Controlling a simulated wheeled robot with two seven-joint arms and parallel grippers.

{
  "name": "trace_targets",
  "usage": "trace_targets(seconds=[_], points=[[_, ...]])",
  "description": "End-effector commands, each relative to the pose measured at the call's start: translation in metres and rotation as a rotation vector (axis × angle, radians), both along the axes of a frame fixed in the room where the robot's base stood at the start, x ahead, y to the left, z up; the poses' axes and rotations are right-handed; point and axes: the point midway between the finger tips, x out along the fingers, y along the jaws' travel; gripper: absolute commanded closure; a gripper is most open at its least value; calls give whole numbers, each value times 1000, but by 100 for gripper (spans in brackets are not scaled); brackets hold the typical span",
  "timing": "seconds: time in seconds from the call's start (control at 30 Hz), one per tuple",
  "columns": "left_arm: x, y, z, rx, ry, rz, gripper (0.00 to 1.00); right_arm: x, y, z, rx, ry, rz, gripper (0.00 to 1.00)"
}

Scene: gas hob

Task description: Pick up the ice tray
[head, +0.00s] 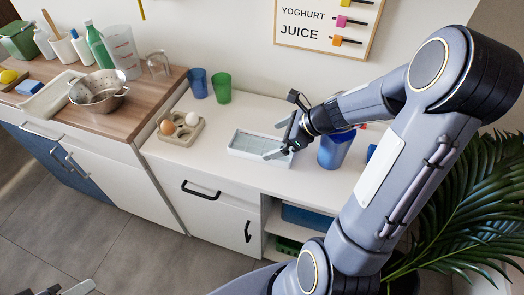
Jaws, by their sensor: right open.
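The ice tray (246,143) is a pale blue-white rectangular tray lying flat on the white counter, near its front edge. My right gripper (277,139) is open at the tray's right end. One finger is at the front right part of the tray and the other is near its back right corner. The gripper hides part of the right end, and I cannot tell whether the fingers touch it. My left gripper (68,289) shows only partly at the bottom left edge, far from the tray, and its opening is unclear.
An egg holder (183,133) with eggs sits left of the tray. Blue (198,83) and green (222,88) cups stand behind. A blue container (334,150) stands close right of my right gripper. A wooden worktop (135,112) with a metal bowl (98,92) is at left.

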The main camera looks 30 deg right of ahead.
Motion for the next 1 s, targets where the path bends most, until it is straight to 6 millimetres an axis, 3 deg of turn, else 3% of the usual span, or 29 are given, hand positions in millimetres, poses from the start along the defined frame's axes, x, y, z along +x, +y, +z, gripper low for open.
trace_targets(seconds=[0.4, 0.7, 1.0], points=[[0, 0, -13, 0, 0, 0, 64, 30, 28, -41, 1, 0, 2, 0], [0, 0, -13, 0, 0, 0, 64, 33, 30, -44, -2, -1, 1, 0], [0, 0, -13, 0, 0, 0, 64, 33, 30, -44, -1, 0, 1, 37]])
